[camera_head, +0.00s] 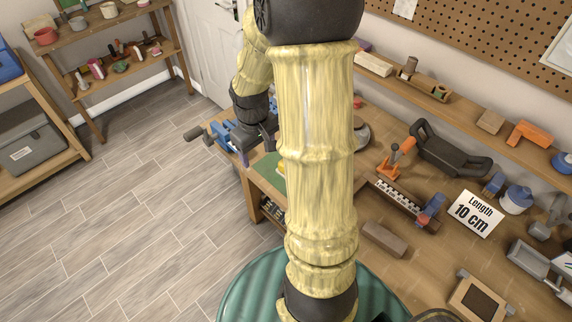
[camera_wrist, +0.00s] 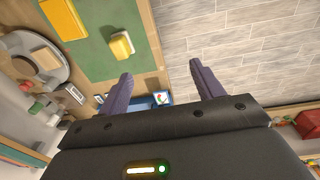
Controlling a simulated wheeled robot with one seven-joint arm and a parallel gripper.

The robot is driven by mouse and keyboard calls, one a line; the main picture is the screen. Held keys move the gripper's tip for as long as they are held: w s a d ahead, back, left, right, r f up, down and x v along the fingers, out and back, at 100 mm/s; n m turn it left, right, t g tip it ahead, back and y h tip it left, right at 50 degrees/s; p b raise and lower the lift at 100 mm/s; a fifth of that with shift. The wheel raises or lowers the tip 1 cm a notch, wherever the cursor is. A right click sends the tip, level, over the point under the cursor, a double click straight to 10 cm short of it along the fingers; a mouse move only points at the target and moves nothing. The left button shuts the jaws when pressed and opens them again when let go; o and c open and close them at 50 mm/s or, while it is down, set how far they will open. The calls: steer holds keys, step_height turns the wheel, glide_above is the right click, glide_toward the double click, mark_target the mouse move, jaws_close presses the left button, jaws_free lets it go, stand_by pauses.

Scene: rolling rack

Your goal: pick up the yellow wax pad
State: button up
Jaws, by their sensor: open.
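In the wrist view, a small yellow pad with a pale side (camera_wrist: 122,44) lies on a green mat (camera_wrist: 95,60). A larger flat yellow block (camera_wrist: 63,18) lies at the mat's far left edge, cut by the frame top; I cannot tell for sure which of the two is the wax pad. My gripper (camera_wrist: 161,70) is open and empty, its fingers apart. The smaller pad is above and left of the left fingertip in the picture, not between the fingers. In the head view, my arm hides most of the green mat (camera_head: 267,167).
A blue vise (camera_head: 228,134) is at the bench corner near my gripper. A round grey part (camera_wrist: 30,55) lies beside the mat. The wooden bench (camera_head: 400,245) holds an orange-handled tool (camera_head: 392,160), a brown block (camera_head: 384,239) and a sign (camera_head: 474,212). The floor left of it is clear.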

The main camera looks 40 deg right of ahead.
steer(key=w+d+f+p, duration=0.1)
steer(key=w+d+p, duration=0.1)
steer(key=d, duration=0.9)
steer(key=shift+g, duration=0.3)
step_height(320, 180, down, 12)
steer(key=shift+w+f+p, duration=0.1)
steer(key=shift+p, duration=1)
steer(key=shift+f, duration=0.15)
steer(key=shift+w+f+p, duration=0.2)
steer(key=shift+f+p, duration=1)
steer(key=shift+f, duration=1.25)
